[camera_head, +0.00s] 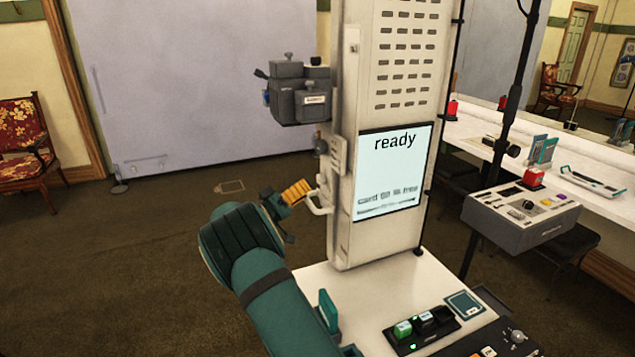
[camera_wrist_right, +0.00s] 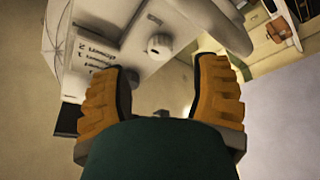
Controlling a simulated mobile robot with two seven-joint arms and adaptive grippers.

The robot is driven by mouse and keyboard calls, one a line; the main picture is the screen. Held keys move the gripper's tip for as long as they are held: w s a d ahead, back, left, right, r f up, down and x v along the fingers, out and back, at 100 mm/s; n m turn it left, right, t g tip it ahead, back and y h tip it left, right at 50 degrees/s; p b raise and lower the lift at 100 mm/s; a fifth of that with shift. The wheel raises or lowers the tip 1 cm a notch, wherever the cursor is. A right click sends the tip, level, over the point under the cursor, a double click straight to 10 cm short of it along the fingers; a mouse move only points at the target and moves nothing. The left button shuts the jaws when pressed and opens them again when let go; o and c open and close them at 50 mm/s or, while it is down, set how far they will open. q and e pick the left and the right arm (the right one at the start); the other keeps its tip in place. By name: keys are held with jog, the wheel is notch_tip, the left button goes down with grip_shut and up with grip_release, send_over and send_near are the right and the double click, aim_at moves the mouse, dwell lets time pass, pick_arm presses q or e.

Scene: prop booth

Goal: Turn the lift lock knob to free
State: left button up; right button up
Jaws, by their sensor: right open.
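My right gripper (camera_head: 292,196), with orange fingers, is left of the column near a white handle (camera_head: 319,203). In the wrist view it is open and empty (camera_wrist_right: 160,80), the knob beyond the fingertips. My left gripper is out of view.
A dark grey camera-like box (camera_head: 300,94) juts from the column above my gripper. The column's screen (camera_head: 389,172) reads "ready". A white shelf (camera_head: 315,283) with switches lies below, and a grey control box (camera_head: 520,222) stands at right.

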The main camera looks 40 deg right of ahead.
aim_at(318, 180)
jog(key=shift+x, duration=2.65)
jog(key=shift+c, duration=0.4)
grip_shut()
